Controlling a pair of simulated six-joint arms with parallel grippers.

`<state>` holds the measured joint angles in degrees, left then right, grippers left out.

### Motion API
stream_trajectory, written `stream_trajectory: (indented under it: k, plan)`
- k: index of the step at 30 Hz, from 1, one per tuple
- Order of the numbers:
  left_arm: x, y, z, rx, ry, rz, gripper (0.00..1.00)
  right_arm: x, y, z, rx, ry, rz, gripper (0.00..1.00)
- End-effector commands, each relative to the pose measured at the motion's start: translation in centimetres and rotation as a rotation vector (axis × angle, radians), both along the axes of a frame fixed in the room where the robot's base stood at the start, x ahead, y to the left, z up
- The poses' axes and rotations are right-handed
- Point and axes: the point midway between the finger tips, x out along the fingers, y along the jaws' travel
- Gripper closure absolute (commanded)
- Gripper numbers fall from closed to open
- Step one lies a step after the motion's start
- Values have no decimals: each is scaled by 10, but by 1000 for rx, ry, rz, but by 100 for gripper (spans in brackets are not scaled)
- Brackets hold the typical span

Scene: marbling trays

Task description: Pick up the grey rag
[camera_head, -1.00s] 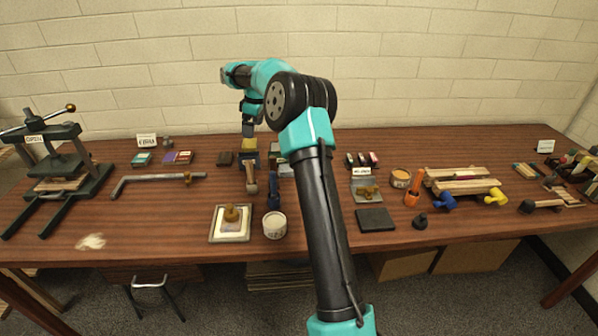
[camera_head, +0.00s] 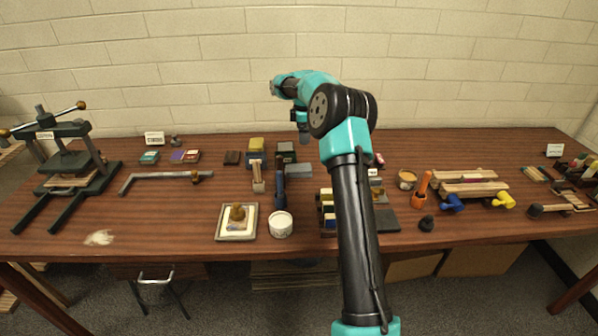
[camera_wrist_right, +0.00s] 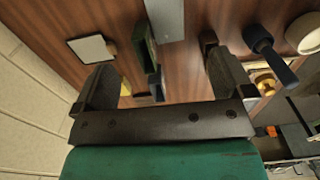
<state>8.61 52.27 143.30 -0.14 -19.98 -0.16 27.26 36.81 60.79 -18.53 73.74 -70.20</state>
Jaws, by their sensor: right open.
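I cannot make out a clearly grey rag in either view. A pale, off-white crumpled patch (camera_head: 99,238) lies at the table's front left and may be cloth; I cannot tell. My right gripper (camera_head: 306,138) hangs over the back middle of the table, pointing down, far to the right of that patch. In the wrist view its two fingers (camera_wrist_right: 163,82) are wide apart with nothing gripped. My left gripper is not in view.
A dark press (camera_head: 66,165) stands at the left, with a bent metal bar (camera_head: 150,178) beside it. A framed tray (camera_head: 220,236) and white tub (camera_head: 281,224) sit at front middle. Wood strips (camera_head: 470,187) lie at the right. Front-left tabletop is mostly clear.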

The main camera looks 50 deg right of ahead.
Motion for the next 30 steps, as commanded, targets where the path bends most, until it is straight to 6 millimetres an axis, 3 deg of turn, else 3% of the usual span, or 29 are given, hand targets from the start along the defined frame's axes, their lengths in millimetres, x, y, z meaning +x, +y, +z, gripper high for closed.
stream_trajectory:
  k: [16,21,30]
  plan:
    - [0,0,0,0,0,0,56,-1,1,-92,1,3,1,1]
    - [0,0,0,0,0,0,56,0,1,-103,0,0,0,1]
    - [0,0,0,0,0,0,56,0,1,-103,0,0,0,1]
